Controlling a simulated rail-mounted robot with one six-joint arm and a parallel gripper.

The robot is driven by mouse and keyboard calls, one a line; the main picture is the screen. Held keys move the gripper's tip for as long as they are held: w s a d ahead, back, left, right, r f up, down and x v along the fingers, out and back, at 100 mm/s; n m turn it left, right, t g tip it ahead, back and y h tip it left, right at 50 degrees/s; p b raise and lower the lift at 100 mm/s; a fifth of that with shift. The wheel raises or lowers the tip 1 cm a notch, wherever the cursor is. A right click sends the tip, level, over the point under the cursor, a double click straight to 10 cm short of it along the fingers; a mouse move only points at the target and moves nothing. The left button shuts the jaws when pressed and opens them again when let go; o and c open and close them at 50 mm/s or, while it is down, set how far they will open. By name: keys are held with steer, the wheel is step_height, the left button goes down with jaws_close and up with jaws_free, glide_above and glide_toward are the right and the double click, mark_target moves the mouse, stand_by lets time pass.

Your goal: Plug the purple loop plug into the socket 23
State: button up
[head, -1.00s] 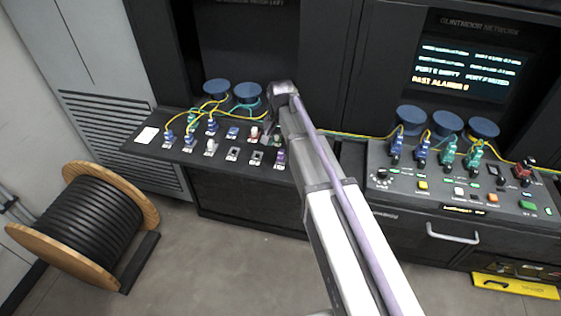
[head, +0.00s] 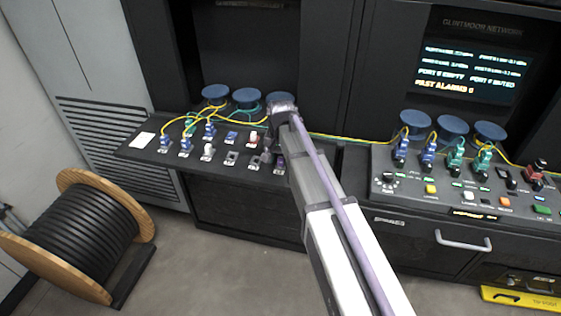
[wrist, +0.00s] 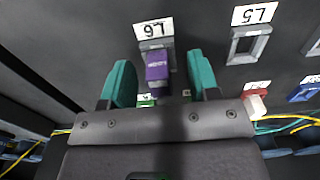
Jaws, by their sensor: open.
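The purple loop plug (wrist: 157,68) sits in a port on the left bench, beside a white label that seems to read L6. It also shows as a small purple spot in the head view (head: 280,167). My gripper (wrist: 161,78) is open, with its teal fingers on either side of the plug and a gap visible on both sides. How deep the fingers reach around it I cannot tell. In the head view my gripper (head: 268,152) is small and partly hidden by my arm. I cannot make out socket 23 in either view.
An empty grey-framed port (wrist: 246,46) labelled L5 is beside the plug. Red-and-white (wrist: 255,103) and blue plugs are close by. Yellow and green cables (head: 183,118) loop over the left bench.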

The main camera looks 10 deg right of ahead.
stand_by(0.4)
jaws_close()
stand_by(0.4)
steer(key=shift+r, duration=0.1)
steer(key=shift+r+p, duration=2.95)
steer(key=shift+p, duration=0.1)
steer(key=shift+d, duration=0.1)
